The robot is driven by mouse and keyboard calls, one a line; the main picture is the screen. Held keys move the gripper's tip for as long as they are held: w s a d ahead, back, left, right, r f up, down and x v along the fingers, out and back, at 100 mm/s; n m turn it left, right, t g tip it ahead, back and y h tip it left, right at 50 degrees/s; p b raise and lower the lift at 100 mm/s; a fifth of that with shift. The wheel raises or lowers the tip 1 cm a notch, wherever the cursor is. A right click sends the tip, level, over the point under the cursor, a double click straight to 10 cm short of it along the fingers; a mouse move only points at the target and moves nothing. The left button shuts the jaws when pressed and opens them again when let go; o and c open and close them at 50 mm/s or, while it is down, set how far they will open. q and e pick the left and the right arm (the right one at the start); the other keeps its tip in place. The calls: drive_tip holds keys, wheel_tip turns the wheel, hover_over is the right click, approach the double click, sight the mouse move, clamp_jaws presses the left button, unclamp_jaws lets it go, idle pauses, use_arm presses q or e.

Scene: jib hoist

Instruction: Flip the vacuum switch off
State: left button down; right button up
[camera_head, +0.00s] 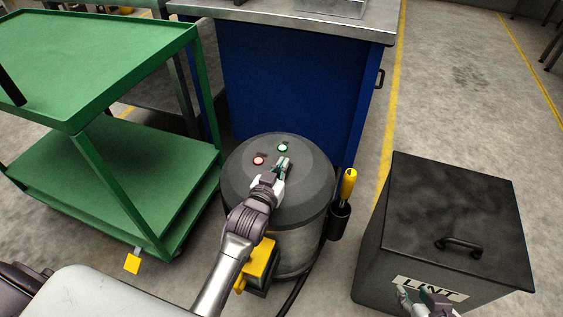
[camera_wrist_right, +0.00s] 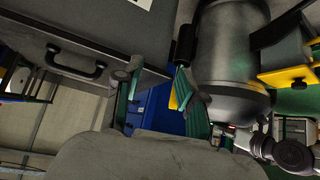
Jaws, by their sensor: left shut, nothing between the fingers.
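The vacuum (camera_head: 309,206) is a grey drum with a dark domed lid, standing on the floor in the middle of the head view. A red round light or button (camera_head: 258,160) and a green one (camera_head: 283,147) sit on its lid. My left gripper (camera_head: 283,162) is shut and empty over the lid, just right of the red one and below the green one. I cannot make out a separate switch lever; the gripper may cover it. My right gripper (camera_head: 426,296) is by the lint box, its fingers apart and empty in the right wrist view (camera_wrist_right: 157,92).
A black lint box (camera_head: 455,215) with a handle stands at the right. A green cart (camera_head: 130,185) is at the left, a blue cabinet (camera_head: 295,85) behind the vacuum. A yellow-handled tool (camera_head: 348,184) sits in a holder on the vacuum's right side. A hose runs along the floor in front.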

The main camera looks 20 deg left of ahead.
use_arm(q)
drive_tip(key=shift+f, duration=0.1)
drive_tip(key=r+p, duration=0.2)
drive_tip(key=p, duration=0.1)
drive_tip(key=shift+w+r, duration=0.2)
drive_tip(key=shift+r, duration=0.15)
use_arm(e)
drive_tip(key=s+d+f+g+h, duration=0.1)
drive_tip(key=s+d+g, duration=0.3)
drive_tip(key=s, duration=0.5)
use_arm(q)
drive_tip(key=shift+r+p, duration=0.95)
drive_tip(key=shift+p, duration=0.1)
drive_tip(key=s+r+p, duration=0.1)
drive_tip(key=s+r, duration=0.2)
drive_tip(key=s, duration=0.6)
drive_tip(key=shift+s+a+p, duration=0.15)
drive_tip(key=shift+p, duration=0.2)
use_arm(e)
wheel_tip(320, 180, down, 14)
drive_tip(key=w+a+g, duration=0.1)
drive_tip(key=shift+a+g, duration=0.15)
drive_tip(key=shift+g, duration=0.15)
